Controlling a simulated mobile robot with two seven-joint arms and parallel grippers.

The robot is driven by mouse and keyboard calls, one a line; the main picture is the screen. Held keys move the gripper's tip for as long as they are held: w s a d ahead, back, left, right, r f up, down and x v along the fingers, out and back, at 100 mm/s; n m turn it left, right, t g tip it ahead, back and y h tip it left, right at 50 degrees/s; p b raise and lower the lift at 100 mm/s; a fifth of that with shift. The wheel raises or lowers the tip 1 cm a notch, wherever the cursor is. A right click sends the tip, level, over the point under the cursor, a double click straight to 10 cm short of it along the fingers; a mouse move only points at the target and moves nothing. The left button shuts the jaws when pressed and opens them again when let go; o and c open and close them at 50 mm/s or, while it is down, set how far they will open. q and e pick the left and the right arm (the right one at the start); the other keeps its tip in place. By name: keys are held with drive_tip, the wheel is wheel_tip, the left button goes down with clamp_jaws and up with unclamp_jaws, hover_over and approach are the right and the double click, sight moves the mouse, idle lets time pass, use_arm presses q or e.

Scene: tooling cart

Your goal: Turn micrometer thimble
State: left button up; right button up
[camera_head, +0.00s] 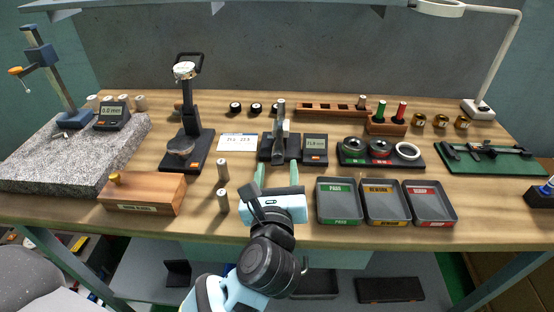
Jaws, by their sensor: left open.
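The micrometer (280,126) stands on a dark base at the middle of the bench, with a grey upright cylindrical part at its top. Which part is the thimble is too small to tell for sure. A small digital display (315,144) stands just right of it. My left gripper (277,172) is open, its two pale green fingers pointing away from me towards the micrometer's base. The fingers are in front of the base in the picture, and nothing shows between them. Whether they touch the base cannot be told. My right gripper is not in view.
Two metal cylinders (222,200) stand left of my left gripper, near a wooden box (143,196). The pass tray (338,219) and two more trays stand to its right. A dial gauge stand (193,128) and a white card (237,150) are left of the micrometer.

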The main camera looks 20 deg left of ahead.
sight(277, 165)
use_arm(q)
drive_tip(key=shift+x, duration=1.7)
drive_tip(key=c, duration=1)
